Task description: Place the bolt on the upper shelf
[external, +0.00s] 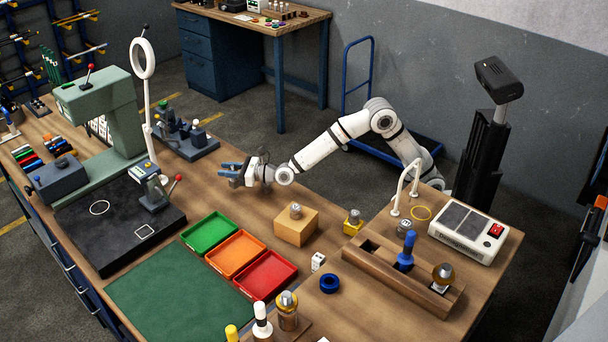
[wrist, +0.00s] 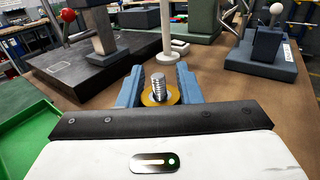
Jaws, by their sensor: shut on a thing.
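My gripper (external: 231,172) is stretched out above the bench, left of my arm's base in the external view. In the wrist view its blue jaws (wrist: 160,88) are shut on the bolt (wrist: 158,82), a threaded silver shank standing upright from a yellow ring-shaped base. The bolt cannot be made out in the external view. No shelf is clearly recognisable as the upper shelf. A raised wooden rack (external: 392,281) with slots stands at the right of the bench, holding a blue-handled piece and a metal-topped piece.
Green (external: 209,232), orange (external: 236,254) and red (external: 266,274) trays lie on the bench near a wooden block (external: 296,228). A green press (external: 105,110) and a black plate (external: 118,240) stand left. A demagnetiser (external: 468,232) sits right.

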